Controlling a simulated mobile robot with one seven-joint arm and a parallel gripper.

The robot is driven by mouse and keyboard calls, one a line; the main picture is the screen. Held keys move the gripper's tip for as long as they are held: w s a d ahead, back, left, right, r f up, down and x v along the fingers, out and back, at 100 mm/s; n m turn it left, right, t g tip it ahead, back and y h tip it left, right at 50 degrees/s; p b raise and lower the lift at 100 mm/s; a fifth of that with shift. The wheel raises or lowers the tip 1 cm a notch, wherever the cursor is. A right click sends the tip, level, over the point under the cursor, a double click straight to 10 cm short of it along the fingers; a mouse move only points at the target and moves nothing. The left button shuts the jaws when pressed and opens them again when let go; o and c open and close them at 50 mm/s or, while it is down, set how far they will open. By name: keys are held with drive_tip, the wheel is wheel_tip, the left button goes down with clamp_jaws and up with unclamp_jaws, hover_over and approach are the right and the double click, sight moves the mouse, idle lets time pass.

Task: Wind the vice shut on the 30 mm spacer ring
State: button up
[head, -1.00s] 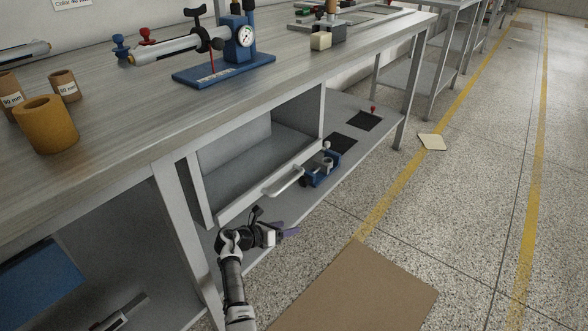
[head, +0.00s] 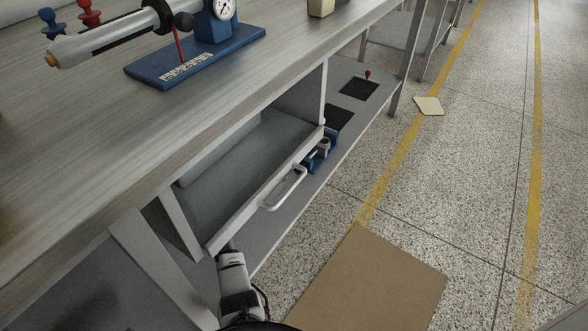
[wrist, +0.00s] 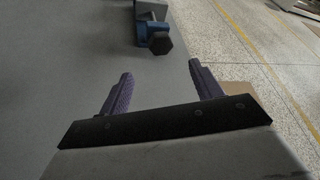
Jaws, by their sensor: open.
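The blue vice (head: 318,158) stands on the lower shelf beyond the open drawer, partly hidden by the drawer front. In the wrist view the vice (wrist: 153,28) is at the top, with a dark knob (wrist: 160,43) on its near end. My gripper (wrist: 160,74) is open and empty, its two purple fingers apart, pointing towards the knob from a short distance away. In the head view my gripper is hidden beneath the drawer. A small grey rounded part (head: 322,146) shows at the vice; I cannot tell whether it is a spacer ring.
The open drawer (head: 232,232) with its handle (head: 286,189) overhangs the lower shelf (head: 343,122). Black mats (head: 359,88) lie farther along the shelf. A blue-based dial gauge (head: 190,65) stands on the bench top. A brown board (head: 365,285) lies on the floor.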

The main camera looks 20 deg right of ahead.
sight(295, 170)
drive_tip(key=b+x, duration=0.4)
drive_tip(key=x, duration=0.6)
drive_tip(key=shift+d+f, duration=0.1)
drive_tip(key=shift+f, duration=0.15)
drive_tip(key=shift+w+d+f+b, duration=0.1)
drive_tip(key=shift+w+d+b, duration=0.2)
drive_tip(key=shift+d, duration=0.4)
drive_tip(key=shift+c, duration=0.3)
drive_tip(key=c, duration=0.9)
